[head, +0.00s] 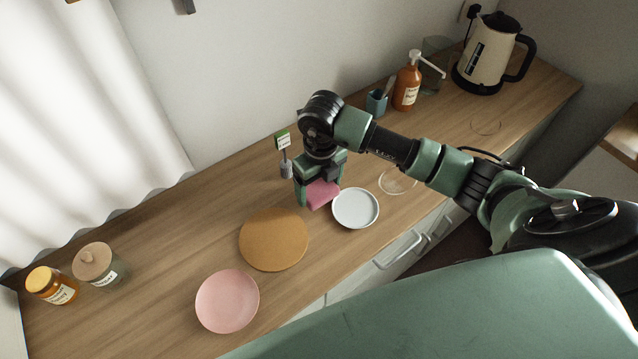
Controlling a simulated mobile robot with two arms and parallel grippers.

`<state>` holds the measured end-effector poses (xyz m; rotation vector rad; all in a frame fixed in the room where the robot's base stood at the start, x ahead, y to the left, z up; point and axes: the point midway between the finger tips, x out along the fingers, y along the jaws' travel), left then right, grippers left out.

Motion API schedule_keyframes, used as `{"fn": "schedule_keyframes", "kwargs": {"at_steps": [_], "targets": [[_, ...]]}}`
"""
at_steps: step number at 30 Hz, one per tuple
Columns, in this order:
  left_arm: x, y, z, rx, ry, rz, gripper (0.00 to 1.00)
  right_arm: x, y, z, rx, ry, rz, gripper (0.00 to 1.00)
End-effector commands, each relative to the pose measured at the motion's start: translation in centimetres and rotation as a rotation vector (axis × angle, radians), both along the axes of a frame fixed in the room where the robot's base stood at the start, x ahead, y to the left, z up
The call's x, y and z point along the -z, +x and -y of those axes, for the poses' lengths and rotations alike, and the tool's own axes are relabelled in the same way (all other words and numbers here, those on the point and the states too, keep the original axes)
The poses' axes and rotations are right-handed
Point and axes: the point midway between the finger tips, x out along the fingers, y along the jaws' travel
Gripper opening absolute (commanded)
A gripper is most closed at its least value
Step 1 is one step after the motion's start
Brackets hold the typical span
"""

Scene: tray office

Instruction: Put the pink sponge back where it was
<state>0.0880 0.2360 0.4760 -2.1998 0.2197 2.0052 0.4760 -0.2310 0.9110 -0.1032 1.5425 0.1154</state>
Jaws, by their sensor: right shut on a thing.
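The pink sponge (322,194) is between the fingers of my right gripper (319,192), which is shut on it. The sponge is partly hidden by the gripper. It is just left of a white plate (355,208) and above and to the right of a round tan mat (274,240) in the picture. I cannot tell whether the sponge touches the counter or hangs a little above it. My left gripper is not in view.
A pink plate (227,301) lies at the front. Jars (95,263) stand at the left. A small holder with a green-topped card (285,155) stands close behind the gripper. A glass dish (397,181), orange bottle (407,84) and kettle (488,58) are right. Counter (180,235) left of the mat is clear.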

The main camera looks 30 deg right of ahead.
Motion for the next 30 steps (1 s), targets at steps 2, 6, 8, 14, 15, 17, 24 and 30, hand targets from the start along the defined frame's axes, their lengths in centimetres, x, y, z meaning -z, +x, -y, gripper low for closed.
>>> {"fn": "schedule_keyframes", "kwargs": {"at_steps": [2,6,8,14,15,17,24,30], "targets": [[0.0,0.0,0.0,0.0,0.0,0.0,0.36,0.1,0.0,0.0,0.0,0.0,0.001,0.43],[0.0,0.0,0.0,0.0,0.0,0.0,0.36,0.1,0.0,0.0,-0.001,0.0,0.001,0.43],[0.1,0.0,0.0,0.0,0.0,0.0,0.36,0.2,0.0,0.0,-0.001,0.0,0.001,0.43],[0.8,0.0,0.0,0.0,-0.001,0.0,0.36,0.9,0.0,0.0,-0.001,0.0,0.001,0.43],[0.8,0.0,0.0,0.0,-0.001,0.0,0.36,0.9,0.0,0.0,-0.001,0.0,0.001,0.84],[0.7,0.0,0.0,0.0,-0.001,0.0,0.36,0.7,0.0,0.0,0.0,0.0,0.001,1.0],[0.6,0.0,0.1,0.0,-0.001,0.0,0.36,0.7,0.0,0.0,0.0,0.0,0.001,1.0],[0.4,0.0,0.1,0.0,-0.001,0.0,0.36,-0.7,0.2,0.0,-0.001,0.001,0.006,1.0]]}}
